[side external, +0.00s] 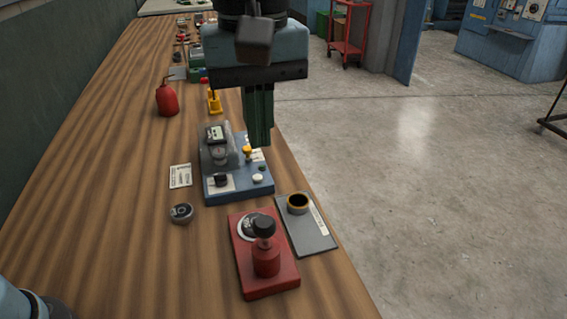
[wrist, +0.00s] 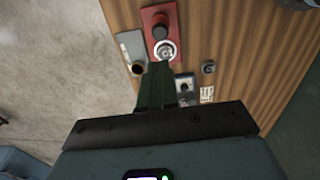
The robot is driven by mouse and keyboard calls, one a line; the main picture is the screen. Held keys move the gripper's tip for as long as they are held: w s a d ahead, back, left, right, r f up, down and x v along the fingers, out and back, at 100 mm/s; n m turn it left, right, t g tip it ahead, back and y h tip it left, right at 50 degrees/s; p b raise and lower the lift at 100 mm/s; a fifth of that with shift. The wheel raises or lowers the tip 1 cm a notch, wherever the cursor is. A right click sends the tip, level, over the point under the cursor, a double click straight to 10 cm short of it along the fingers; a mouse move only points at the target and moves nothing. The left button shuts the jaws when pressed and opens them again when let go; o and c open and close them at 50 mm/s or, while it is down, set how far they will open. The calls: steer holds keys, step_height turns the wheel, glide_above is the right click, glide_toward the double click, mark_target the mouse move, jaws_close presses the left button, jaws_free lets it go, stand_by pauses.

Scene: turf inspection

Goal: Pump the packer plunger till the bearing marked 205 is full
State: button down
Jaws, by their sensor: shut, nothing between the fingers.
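The red packer (side external: 282,272) stands on the bench at the front, with a black-knobbed plunger (side external: 264,226) rising from it. It also shows at the top of the wrist view (wrist: 173,14). A pale ring-shaped bearing (side external: 246,222) sits on the packer behind the plunger, partly hidden by it; it also shows in the wrist view (wrist: 166,50). Its marking is too small to read. Another dark bearing (side external: 181,212) lies on the wood to the left. My gripper (side external: 259,143) is shut and empty, beside and above the blue instrument, apart from the plunger.
A blue instrument (side external: 225,195) with a clear guard and knobs stands behind the packer. A grey plate (side external: 312,239) with a brass-rimmed dark ring (side external: 298,203) lies right of it. A card (side external: 180,176), red can (side external: 167,100) and yellow item (side external: 214,103) are farther back. The left foreground wood is mostly clear.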

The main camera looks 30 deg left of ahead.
mark_target(264, 221)
step_height(264, 221, down, 13)
steer(key=shift+f, duration=0.2)
stand_by(0.4)
steer(key=shift+f, duration=1.1)
step_height(264, 221, up, 14)
steer(key=shift+r, duration=0.15)
stand_by(0.3)
stand_by(0.8)
step_height(264, 221, up, 2)
stand_by(0.4)
